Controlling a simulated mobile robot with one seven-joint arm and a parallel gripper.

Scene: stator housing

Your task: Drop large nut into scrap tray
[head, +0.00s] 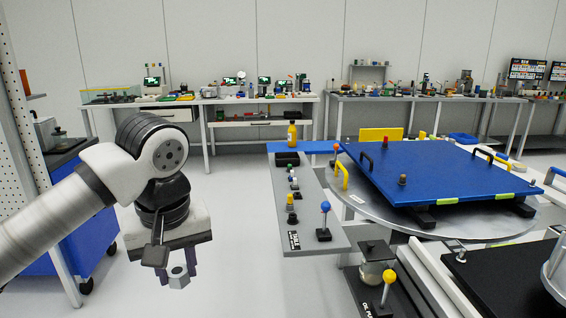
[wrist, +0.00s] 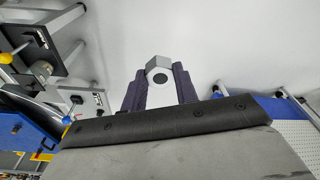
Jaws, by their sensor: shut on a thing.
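I cannot pick out a scrap tray in either view.
A grey bench with knobs (head: 309,215) and a round table with a blue plate (head: 430,170) stand to the right. A blue cabinet (head: 85,235) stands behind my arm at left. Work tables (head: 205,100) line the back wall. The floor between is clear.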

